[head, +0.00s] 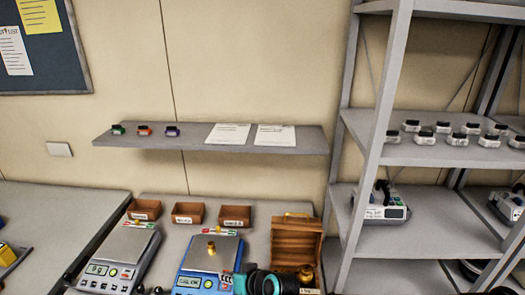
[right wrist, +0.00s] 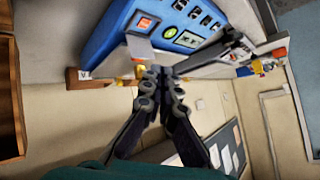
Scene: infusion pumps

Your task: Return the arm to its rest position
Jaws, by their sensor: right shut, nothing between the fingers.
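My right arm (head: 268,283), black with a teal ring, comes in at the bottom edge of the head view, in front of the wooden box and right of the blue device. Its gripper fingers (right wrist: 163,76) fill the middle of the right wrist view; they are shut with nothing between them. The blue device (head: 193,280) has a lit green display and a brass weight (head: 211,249) on its plate; its panel (right wrist: 175,28) also shows in the right wrist view, beyond the fingertips.
A grey device (head: 113,272) stands left of the blue one. An open wooden box (head: 297,240) stands at the right. Small brown bins (head: 187,213) line the wall. A grey wall shelf (head: 190,142) hangs above. A grey rack (head: 385,120) stands at the right.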

